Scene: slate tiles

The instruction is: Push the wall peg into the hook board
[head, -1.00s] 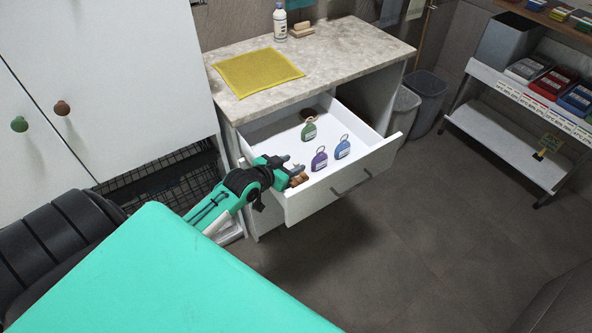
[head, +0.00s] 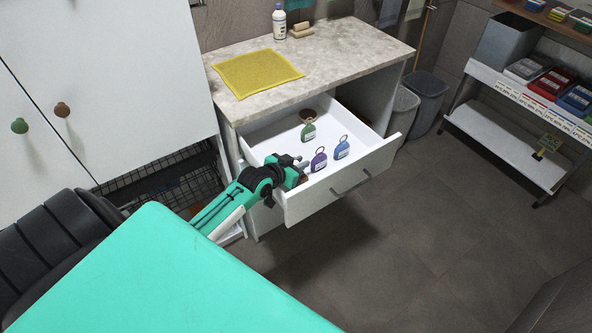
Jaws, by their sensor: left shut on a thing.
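My left gripper (head: 298,170) reaches over the left front corner of the open white drawer (head: 360,170). It is shut on a small brown wooden piece (head: 303,179) that looks like the wall peg. The jaws hide most of the piece, so its shape and tilt cannot be told. No hook board can be made out for certain in the head view. My right gripper is not in view.
The drawer also holds a green tag (head: 308,132), a purple tag (head: 319,160), a blue tag (head: 341,149) and a brown round thing (head: 307,115). Above it is a stone worktop (head: 340,50) with a yellow cloth (head: 257,73).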

